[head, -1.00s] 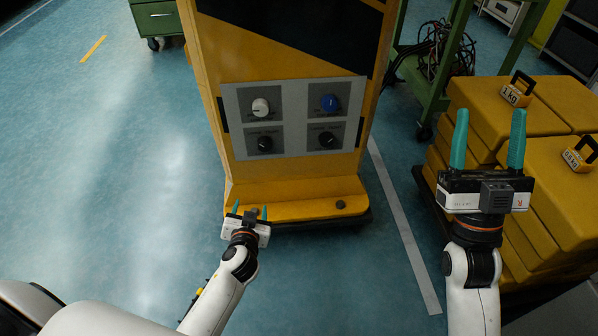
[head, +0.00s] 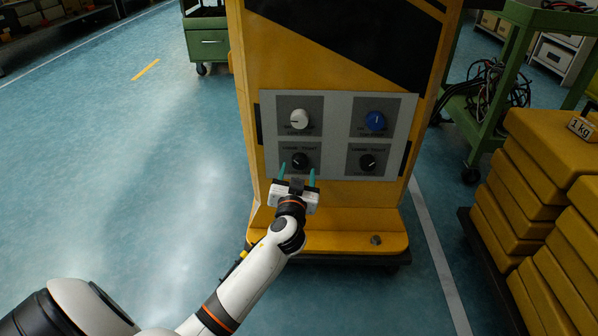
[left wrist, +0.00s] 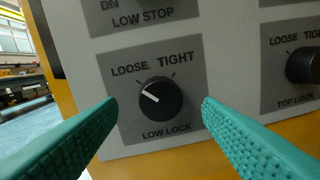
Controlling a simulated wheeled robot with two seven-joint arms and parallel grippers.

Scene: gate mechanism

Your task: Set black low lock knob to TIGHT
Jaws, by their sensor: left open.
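The black low lock knob (left wrist: 160,99) is on the grey panel (head: 338,105) of the yellow cabinet. In the left wrist view its white line points up and left, toward the LOOSE mark; TIGHT is printed to the upper right. In the head view the knob (head: 300,160) is at the panel's lower left. My left gripper (head: 296,175) is open, its teal fingertips just in front of and below the knob. In the left wrist view the fingers (left wrist: 160,115) lie on either side of the knob, apart from it. My right gripper is out of view.
The black top lock knob (head: 367,162) is right of the low lock knob. A white knob (head: 299,119) and a blue knob (head: 375,121) sit above. Yellow blocks (head: 545,170) are stacked at the right. The floor at left is clear.

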